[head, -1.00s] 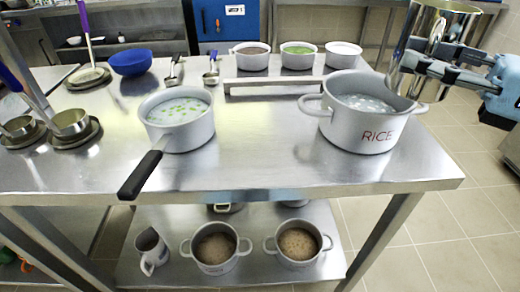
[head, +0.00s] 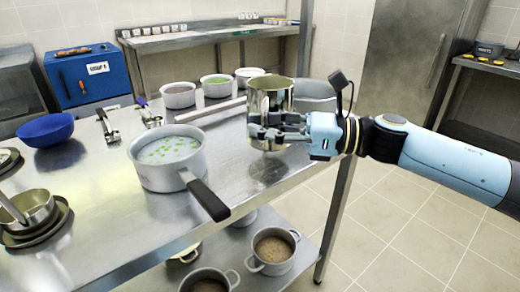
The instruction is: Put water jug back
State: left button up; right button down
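A shiny cylindrical metal vessel, which I take for the water jug (head: 270,92), is upright over the right part of the steel table (head: 130,232). My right gripper (head: 272,132) comes in from the right and its fingers are closed around the vessel's lower part. The vessel seems held above the tabletop; its exact height is hard to judge. I cannot see its contents. My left gripper is not in view.
A long-handled pot (head: 170,172) stands left of the vessel, and a large grey pot (head: 314,92) is partly hidden behind it. Small pots (head: 216,85) line the back. A blue bowl (head: 47,130) is at left. Pots (head: 274,254) sit on the lower shelf.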

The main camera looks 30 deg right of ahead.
aim_at(262, 147)
notch_tip(262, 147, down, 3)
jog(key=shift+f, duration=0.3)
jog(key=c, duration=2.1)
grip_release()
jog(key=shift+f+b, duration=0.25)
jog(key=shift+b, duration=0.15)
jog(key=o, duration=0.6)
jog(key=shift+r, duration=0.1)
